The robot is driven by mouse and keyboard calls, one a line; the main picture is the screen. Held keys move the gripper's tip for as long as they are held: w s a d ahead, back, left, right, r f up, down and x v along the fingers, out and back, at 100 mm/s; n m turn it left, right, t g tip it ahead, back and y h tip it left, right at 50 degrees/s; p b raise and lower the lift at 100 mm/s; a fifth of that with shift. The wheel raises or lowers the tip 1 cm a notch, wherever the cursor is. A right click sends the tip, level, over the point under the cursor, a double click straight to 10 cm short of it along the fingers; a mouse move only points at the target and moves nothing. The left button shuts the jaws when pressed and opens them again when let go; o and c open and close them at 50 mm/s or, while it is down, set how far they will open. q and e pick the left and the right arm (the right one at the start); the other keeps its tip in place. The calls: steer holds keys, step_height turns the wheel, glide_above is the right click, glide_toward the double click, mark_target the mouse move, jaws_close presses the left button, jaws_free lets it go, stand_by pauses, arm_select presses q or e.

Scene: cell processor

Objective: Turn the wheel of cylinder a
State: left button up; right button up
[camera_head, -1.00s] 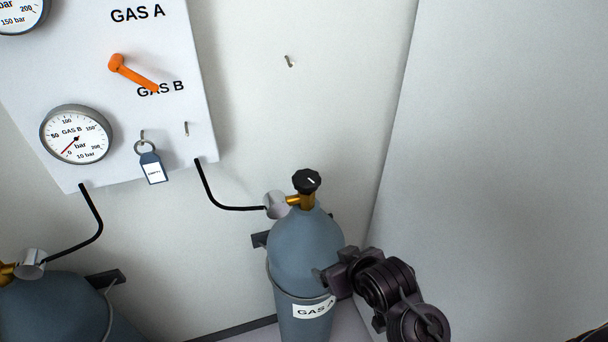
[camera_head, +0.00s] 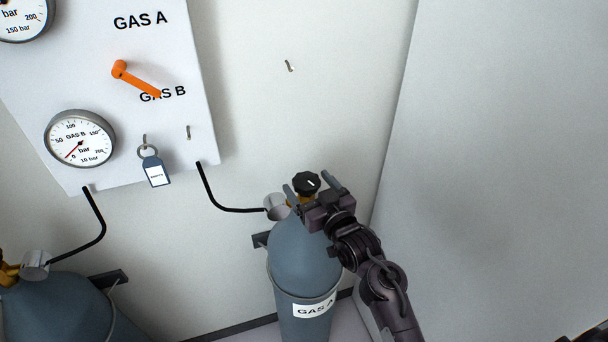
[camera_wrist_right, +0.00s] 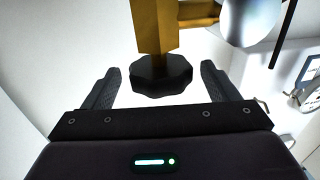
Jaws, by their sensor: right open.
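The black wheel (camera_head: 306,183) of cylinder a sits on top of its brass valve. The cylinder (camera_head: 303,252) is blue-grey and carries a label reading "GAS A". My right gripper (camera_head: 311,183) is open, with one finger on each side of the wheel in the head view. In the right wrist view the wheel (camera_wrist_right: 161,78) hangs below the brass valve (camera_wrist_right: 152,25) between the two open fingers of my right gripper (camera_wrist_right: 161,85). A gap shows between each finger and the wheel. My left gripper is not in view.
A second cylinder (camera_head: 65,308) stands at the lower left. A white panel (camera_head: 100,60) with gauges, an orange lever (camera_head: 136,79) and a hanging key tag (camera_head: 155,171) is on the wall. A black hose (camera_head: 215,200) runs to the valve. A wall (camera_head: 500,150) bounds the right side.

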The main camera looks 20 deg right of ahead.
steer(key=shift+w+a, duration=0.15)
steer(key=shift+w, duration=0.55)
steer(key=shift+w+a, duration=0.15)
steer(key=shift+w, duration=0.55)
steer(key=c, duration=1)
